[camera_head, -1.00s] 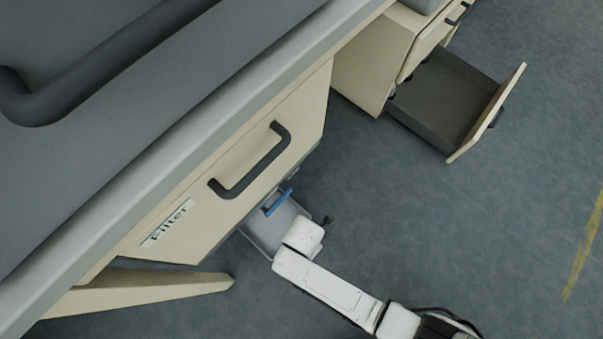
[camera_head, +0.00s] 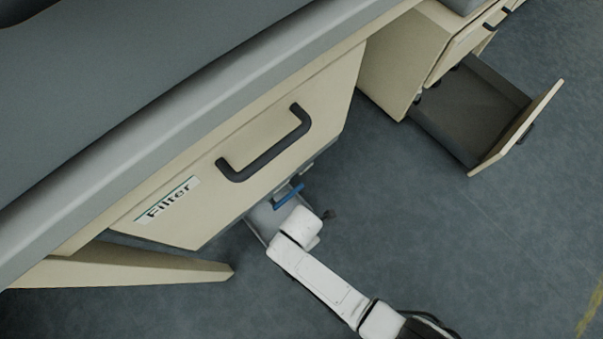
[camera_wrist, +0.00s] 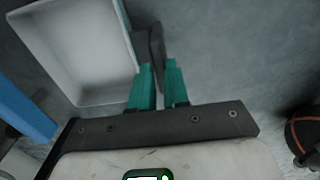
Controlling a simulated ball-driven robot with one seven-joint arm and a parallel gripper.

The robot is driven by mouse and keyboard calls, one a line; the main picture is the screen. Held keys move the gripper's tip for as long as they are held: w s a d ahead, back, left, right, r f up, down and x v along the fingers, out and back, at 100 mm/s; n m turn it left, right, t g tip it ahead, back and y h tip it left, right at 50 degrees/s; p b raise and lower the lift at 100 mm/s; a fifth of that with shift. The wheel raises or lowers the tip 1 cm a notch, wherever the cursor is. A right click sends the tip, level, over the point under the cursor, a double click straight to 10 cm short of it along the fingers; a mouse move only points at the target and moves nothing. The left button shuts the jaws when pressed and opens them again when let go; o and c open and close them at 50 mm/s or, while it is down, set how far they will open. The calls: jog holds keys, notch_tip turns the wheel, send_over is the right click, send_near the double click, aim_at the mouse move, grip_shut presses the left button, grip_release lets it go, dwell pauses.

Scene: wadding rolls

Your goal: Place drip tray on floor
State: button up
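The drip tray, a shallow light-grey tray with a pale rim (camera_wrist: 22,50), lies at the upper left of the wrist view. In the head view part of the tray (camera_head: 262,222) shows below the Filter cabinet, close to the floor. My gripper (camera_wrist: 152,48) has teal fingers set close together, with a narrow gap. The fingertips are at the tray's right wall, and the gripper looks shut on that wall, though the contact is partly hidden. In the head view my white wrist covers the fingers and part of the tray.
The Filter cabinet (camera_head: 250,150) with its dark handle overhangs the tray. A blue handle (camera_head: 288,195) is just above the tray and also shows in the wrist view (camera_wrist: 22,108). An open drawer (camera_head: 470,110) juts out at the upper right. The floor (camera_head: 420,220) to the right is clear.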

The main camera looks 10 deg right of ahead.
jog(key=o, duration=0.4)
jog(key=shift+o, duration=0.2)
jog(key=shift+r, duration=0.1)
notch_tip(320, 180, up, 12)
jog(key=p, duration=0.7)
jog(key=s+d+r+m, duration=0.3)
jog(key=d+r+m, duration=0.6)
jog(key=d+m, duration=0.3)
jog(key=s+d+r+m+t, duration=0.1)
jog(key=s+d+r+m, duration=0.3)
jog(key=d+r+m, duration=0.6)
jog(key=d+m, duration=0.3)
jog(key=shift+s+r, duration=0.25)
jog(key=shift+s, duration=0.05)
